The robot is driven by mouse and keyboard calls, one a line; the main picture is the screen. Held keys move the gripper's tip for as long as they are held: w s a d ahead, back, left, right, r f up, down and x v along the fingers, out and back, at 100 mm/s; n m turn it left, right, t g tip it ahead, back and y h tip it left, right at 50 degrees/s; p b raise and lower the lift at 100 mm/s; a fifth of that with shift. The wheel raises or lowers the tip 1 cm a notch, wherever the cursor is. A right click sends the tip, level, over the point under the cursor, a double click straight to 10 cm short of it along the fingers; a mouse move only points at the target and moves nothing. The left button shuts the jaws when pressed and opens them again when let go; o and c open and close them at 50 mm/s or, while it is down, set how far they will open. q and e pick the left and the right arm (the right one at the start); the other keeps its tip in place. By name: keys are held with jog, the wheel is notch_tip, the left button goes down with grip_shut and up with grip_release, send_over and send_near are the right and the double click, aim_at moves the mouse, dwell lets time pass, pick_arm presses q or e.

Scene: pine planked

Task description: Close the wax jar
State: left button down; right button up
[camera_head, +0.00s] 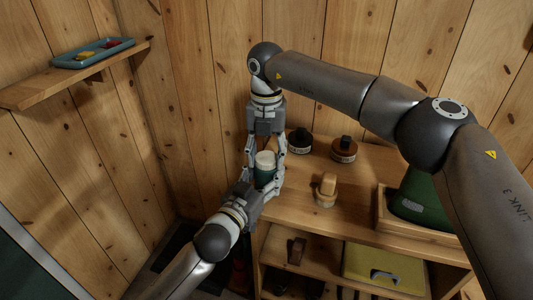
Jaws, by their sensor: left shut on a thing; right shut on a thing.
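The wax jar (264,177) is dark green and upright at the left end of the wooden shelf unit. Its pale cream lid (265,158) sits on its top; I cannot tell whether it is seated fully. My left gripper (262,182) comes from the lower left and is shut on the jar's body. My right gripper (266,160) comes down from above, with its fingers on both sides of the lid, shut on it. The fingers partly hide the jar, and I cannot tell whether its base touches the wood.
Two dark-lidded jars (300,141) (343,150) stand behind to the right. A wooden-handled brush (326,189) stands in front of them. A green object sits in a wooden tray (386,217) at right. A wall shelf (40,91) holds a blue tray (65,62). Lower compartments hold a yellow box (375,262).

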jog(key=shift+m, duration=0.8)
jog(key=o, duration=1.1)
jog(key=shift+r, duration=0.1)
jog(key=shift+r, duration=2.2)
